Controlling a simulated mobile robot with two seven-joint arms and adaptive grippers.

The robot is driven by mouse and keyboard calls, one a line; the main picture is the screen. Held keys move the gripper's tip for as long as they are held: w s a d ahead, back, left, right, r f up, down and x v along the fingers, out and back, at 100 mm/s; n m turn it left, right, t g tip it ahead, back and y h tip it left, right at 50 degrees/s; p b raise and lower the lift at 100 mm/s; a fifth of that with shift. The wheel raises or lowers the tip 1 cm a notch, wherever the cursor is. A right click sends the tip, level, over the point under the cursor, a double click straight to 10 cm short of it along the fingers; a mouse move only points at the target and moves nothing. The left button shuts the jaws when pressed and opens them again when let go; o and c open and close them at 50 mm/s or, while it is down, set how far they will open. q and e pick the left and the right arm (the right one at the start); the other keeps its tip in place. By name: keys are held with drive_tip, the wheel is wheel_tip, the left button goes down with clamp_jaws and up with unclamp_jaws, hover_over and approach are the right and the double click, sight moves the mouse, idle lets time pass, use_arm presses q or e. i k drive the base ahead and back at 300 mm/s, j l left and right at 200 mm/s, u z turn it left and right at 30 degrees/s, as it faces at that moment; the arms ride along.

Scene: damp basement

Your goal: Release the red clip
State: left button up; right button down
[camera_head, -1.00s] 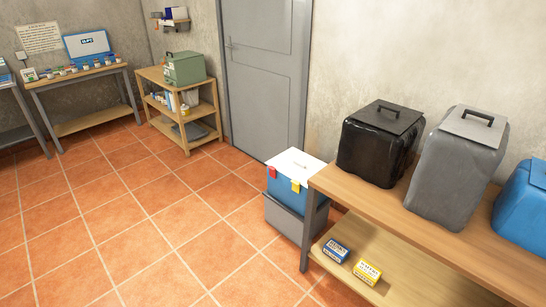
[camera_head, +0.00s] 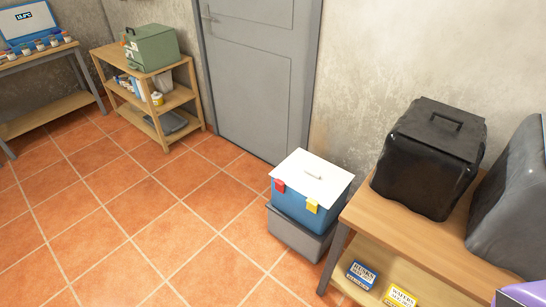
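The red clip (camera_head: 280,186) is on the front of a blue box (camera_head: 294,208) with a white lid (camera_head: 312,174), near the left end of that side. A yellow clip (camera_head: 312,205) is on the same side, farther right. Both clips look to lie against the box just under the lid; whether they are fastened is too small to tell. The blue box sits on a grey box (camera_head: 295,238) on the floor. Neither of my grippers is in view.
A wooden workbench (camera_head: 364,218) with a large black container (camera_head: 428,158) stands right of the boxes. Small blue (camera_head: 361,275) and yellow (camera_head: 400,297) packages lie on its lower shelf. A grey door (camera_head: 254,75) is behind. The tiled floor (camera_head: 130,230) to the left is clear.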

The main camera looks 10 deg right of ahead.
sight(279, 183)
drive_tip(key=i+j, duration=0.15)
drive_tip(key=i, duration=0.35)
drive_tip(key=i+j, duration=0.2)
drive_tip(key=i, duration=0.3)
drive_tip(key=i+j, duration=0.15)
drive_tip(key=i, duration=0.35)
